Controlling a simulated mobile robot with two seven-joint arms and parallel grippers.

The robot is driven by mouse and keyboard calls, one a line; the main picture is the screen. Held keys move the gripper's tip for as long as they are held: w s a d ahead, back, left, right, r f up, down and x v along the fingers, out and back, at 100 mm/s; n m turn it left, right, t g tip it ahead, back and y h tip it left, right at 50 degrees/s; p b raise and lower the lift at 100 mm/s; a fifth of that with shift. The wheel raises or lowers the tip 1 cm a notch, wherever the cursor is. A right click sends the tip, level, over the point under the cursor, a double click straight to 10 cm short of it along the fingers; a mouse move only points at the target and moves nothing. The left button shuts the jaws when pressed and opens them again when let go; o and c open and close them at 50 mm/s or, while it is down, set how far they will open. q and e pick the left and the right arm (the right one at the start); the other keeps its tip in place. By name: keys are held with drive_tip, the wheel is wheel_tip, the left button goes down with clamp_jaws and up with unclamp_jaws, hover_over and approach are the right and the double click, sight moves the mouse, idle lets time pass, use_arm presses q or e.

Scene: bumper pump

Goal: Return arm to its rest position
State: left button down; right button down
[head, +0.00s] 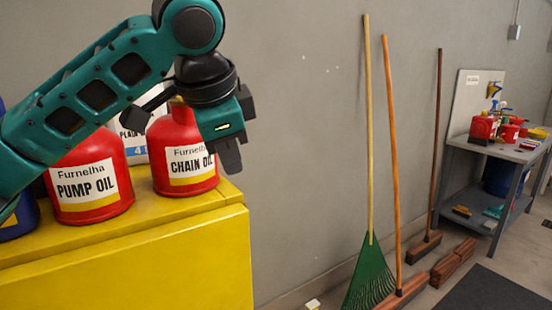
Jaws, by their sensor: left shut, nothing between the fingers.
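My left arm comes in from the left over a yellow cabinet (130,265). My left gripper (232,158) points down beside the red chain oil can (180,150), at its right side, with its fingers together and nothing visible between them. I cannot tell whether it touches the can. The red pump oil can (88,185) stands on the cabinet to the left, partly behind my arm. My right gripper is not in the picture.
A white container (132,148) and a blue one (22,218) also stand on the cabinet. A green rake (371,270) and brooms lean on the wall to the right. A grey table (500,150) with several items stands farther right. The space right of my gripper is clear.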

use_arm(q)
drive_tip(key=s+d+f+n+h, duration=0.15)
drive_tip(key=s+f, duration=0.25)
drive_tip(key=f, duration=0.9)
drive_tip(key=s+f+n+h, duration=0.2)
drive_tip(key=s+f+n, duration=0.15)
drive_tip(key=f, duration=0.95)
drive_tip(key=s+a+f+n+g+y, duration=0.15)
drive_tip(key=s+a+f+n, duration=0.25)
drive_tip(key=s+a+f, duration=0.4)
drive_tip(key=s+a+f+n+y, duration=0.3)
drive_tip(key=s+a+f, duration=0.2)
drive_tip(key=s+a, duration=0.45)
drive_tip(key=w+d+f+t+h, duration=0.1)
drive_tip(key=w+d+f+t, duration=0.3)
drive_tip(key=f, duration=0.5)
drive_tip(key=shift+w+d+m+t+h, duration=0.3)
drive_tip(key=shift+w+d+t+h, duration=0.1)
drive_tip(key=shift+w+t, duration=1.05)
drive_tip(key=shift+s, duration=0.1)
